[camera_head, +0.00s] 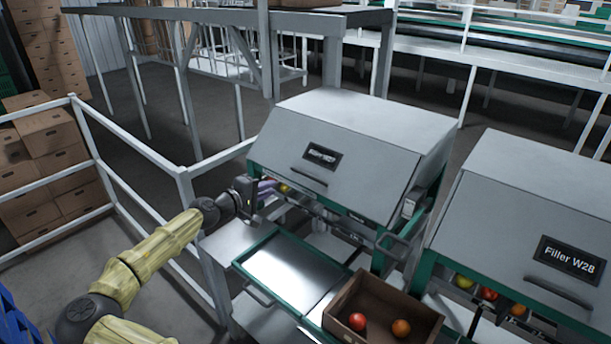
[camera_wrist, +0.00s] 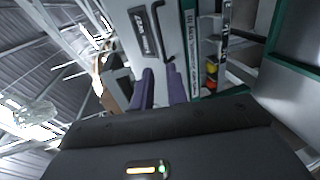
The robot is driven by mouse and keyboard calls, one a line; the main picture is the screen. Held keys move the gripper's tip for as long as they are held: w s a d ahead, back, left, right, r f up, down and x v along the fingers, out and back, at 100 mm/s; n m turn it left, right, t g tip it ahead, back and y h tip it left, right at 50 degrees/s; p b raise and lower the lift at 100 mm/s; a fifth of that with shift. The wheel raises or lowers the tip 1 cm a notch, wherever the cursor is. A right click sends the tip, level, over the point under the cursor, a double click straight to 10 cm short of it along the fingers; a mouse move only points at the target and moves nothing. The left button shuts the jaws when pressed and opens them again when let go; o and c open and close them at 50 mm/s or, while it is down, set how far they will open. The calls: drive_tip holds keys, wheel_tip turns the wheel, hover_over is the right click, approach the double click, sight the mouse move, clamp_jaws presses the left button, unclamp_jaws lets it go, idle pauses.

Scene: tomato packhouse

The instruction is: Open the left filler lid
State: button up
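The left filler (camera_head: 345,160) has a grey sloping lid with a dark label and a dark bar handle (camera_head: 312,183) near its lower edge. The lid looks down. My gripper (camera_head: 274,185) is at the filler's lower left, left of the handle. In the wrist view, its two purple fingers (camera_wrist: 160,69) stand apart with a gap and nothing seen between them. The handle (camera_wrist: 160,30) lies just beyond the fingertips, its near end close to the right one. I cannot tell whether they touch.
A second filler, labelled Filler W28 (camera_head: 535,225), stands to the right. A brown box (camera_head: 421,322) with two tomatoes is in front, beside a green-edged metal tray (camera_head: 290,270). White railings (camera_head: 135,148) and stacked cartons (camera_head: 45,135) are at left.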

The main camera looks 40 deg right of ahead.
sight(305, 175)
drive_tip(key=p+x, duration=0.4)
drive_tip(key=x, duration=1.3)
drive_tip(key=shift+f, duration=0.15)
drive_tip(key=shift+d, duration=0.1)
drive_tip(key=shift+s, duration=0.1)
clamp_jaws()
